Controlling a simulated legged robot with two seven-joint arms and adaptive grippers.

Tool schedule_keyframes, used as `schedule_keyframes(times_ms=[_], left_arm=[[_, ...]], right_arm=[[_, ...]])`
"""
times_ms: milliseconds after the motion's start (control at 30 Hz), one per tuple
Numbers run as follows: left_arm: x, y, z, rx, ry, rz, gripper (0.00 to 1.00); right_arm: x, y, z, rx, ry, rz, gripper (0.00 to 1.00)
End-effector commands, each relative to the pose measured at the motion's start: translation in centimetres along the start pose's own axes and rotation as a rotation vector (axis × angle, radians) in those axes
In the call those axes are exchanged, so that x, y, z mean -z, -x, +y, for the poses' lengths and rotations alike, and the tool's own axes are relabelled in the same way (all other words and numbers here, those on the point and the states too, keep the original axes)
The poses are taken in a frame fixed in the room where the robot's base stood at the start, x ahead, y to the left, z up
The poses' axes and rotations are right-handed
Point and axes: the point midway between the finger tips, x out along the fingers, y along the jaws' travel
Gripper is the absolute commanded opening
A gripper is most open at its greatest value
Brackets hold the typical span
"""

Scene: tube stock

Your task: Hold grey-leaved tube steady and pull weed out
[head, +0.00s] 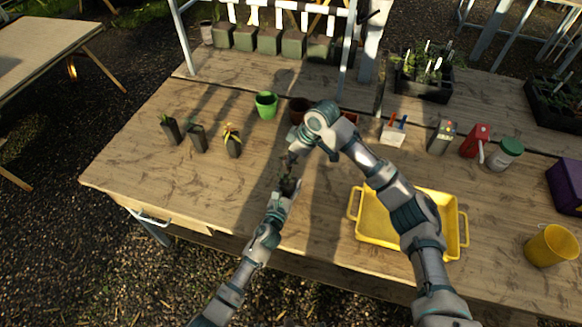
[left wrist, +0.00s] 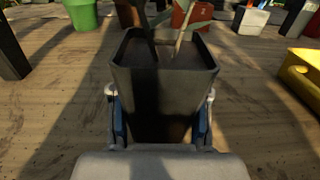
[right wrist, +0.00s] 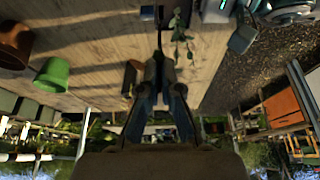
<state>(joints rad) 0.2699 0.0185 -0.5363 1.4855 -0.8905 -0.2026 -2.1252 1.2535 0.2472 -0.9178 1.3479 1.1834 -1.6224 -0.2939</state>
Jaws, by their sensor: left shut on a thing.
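A dark square tube (left wrist: 165,85) stands between the fingers of my left gripper (left wrist: 160,125), which is shut on its sides. Soil and the bases of stems and grey-green leaves (left wrist: 185,22) show at its top. In the head view the left gripper (head: 288,188) holds it above the table's front-middle part. My right gripper (right wrist: 158,62) has its fingers brought together at the tips, close to the grey-green leaves (right wrist: 180,38). A thin dark strip runs from the tips; I cannot tell if it is a stem held there. I cannot tell the weed apart from the plant.
Three tubes with plants, one yellow-leaved (head: 232,142), stand at the left. A green pot (head: 266,105) and brown pot (head: 299,108) stand behind. A yellow tray (head: 373,232) lies at the right, partly under my right arm, with a yellow bucket (head: 550,245) beyond.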

Motion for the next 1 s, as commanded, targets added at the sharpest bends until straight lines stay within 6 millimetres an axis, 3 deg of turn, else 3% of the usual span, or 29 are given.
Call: schedule_keyframes(times_ms=[200,533,567,633,667,1000], left_arm=[[0.1,0.0,0.0,0.000,0.000,0.001,0.05],[0.1,0.0,0.0,0.000,0.000,0.001,0.05],[0.1,0.0,0.0,0.000,0.000,0.001,0.53],[0.1,0.0,0.0,0.000,0.000,0.001,0.71],[0.0,0.0,0.0,0.000,0.000,0.001,0.75],[0.0,0.3,0.0,0.000,-0.001,0.000,0.75]], right_arm=[[1.3,3.0,0.0,0.000,0.000,0.000,0.00],[1.5,3.5,0.0,0.002,0.000,-0.001,0.00],[1.5,3.5,0.0,0.002,0.000,-0.001,0.00],[1.5,3.5,0.0,0.002,0.000,-0.001,0.00],[1.5,3.5,0.0,0.002,0.000,-0.001,0.00],[1.5,3.5,0.0,0.001,0.000,-0.001,0.00]])
